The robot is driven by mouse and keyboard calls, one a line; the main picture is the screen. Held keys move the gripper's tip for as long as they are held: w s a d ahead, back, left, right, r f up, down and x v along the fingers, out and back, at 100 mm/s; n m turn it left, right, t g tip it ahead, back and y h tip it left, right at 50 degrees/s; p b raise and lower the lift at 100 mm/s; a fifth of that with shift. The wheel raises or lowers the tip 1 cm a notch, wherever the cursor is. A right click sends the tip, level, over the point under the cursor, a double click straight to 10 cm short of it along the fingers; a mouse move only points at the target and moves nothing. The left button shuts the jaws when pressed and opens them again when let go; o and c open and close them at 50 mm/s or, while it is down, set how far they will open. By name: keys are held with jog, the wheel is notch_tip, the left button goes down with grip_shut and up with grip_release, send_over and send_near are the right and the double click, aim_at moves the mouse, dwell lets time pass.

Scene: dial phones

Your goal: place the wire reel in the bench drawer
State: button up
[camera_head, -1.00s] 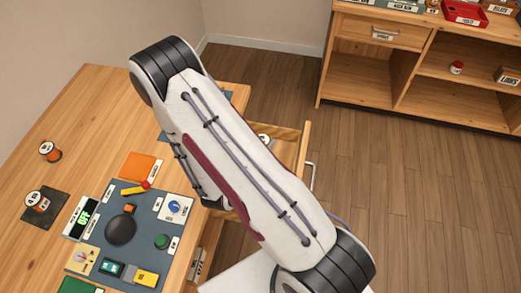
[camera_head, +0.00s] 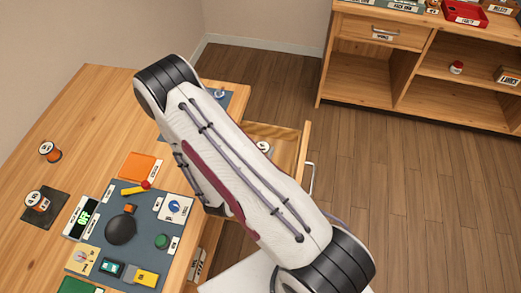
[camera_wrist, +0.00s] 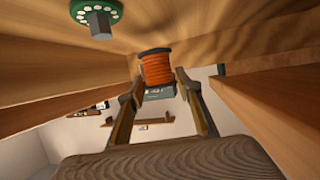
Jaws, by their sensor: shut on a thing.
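In the wrist view the wire reel (camera_wrist: 157,70), wound in orange with dark ends, sits between the two fingers of my gripper (camera_wrist: 158,85), which is shut on it. Wooden surfaces surround it closely there; I cannot tell whether the reel touches any of them. In the head view the bench drawer (camera_head: 304,143) is pulled out from the bench's right side. My arm covers much of the drawer and hides my gripper and the held reel.
A green dial (camera_wrist: 95,10) with a grey stem is near the reel in the wrist view. A small round white thing (camera_head: 264,147) shows in the drawer. A dark mat (camera_head: 122,231) holds several parts.

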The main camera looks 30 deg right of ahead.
jog(key=shift+f, duration=0.6)
jog(key=o, duration=1.1)
jog(key=shift+o, duration=0.2)
jog(key=shift+r, duration=0.25)
jog(key=shift+r, duration=0.4)
jog(key=shift+v, duration=1.45)
notch_tip(320, 180, up, 7)
jog(key=shift+a, duration=0.15)
